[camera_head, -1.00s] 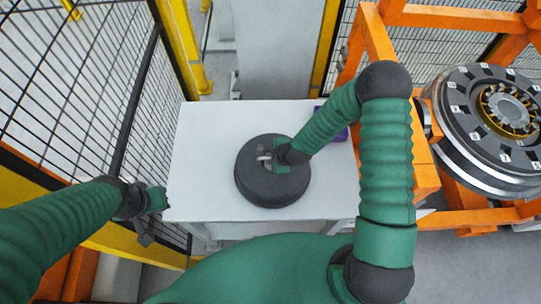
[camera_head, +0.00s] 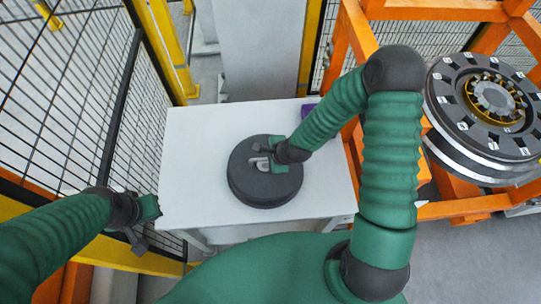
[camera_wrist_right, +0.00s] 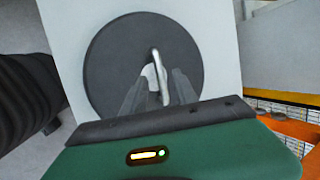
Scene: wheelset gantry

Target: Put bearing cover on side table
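The bearing cover (camera_head: 250,188), a dark round disc with a light metal handle (camera_head: 259,163), lies flat on the white side table (camera_head: 190,150). My right gripper (camera_head: 262,154) is at the handle, above the cover. In the right wrist view, the two fingers of the right gripper (camera_wrist_right: 158,88) are spread apart, with the handle (camera_wrist_right: 157,75) standing between their tips and gaps beside it. The cover (camera_wrist_right: 115,65) fills the middle of that view. My left gripper (camera_head: 143,222) is off the table's left edge, away from the cover; its finger gap is unclear.
A purple object (camera_head: 308,110) sits at the table's back right, partly hidden by my right arm. An orange gantry frame (camera_head: 455,207) with a wheelset (camera_head: 485,105) stands on the right. A black mesh fence (camera_head: 75,90) runs along the left. The table's left part is bare.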

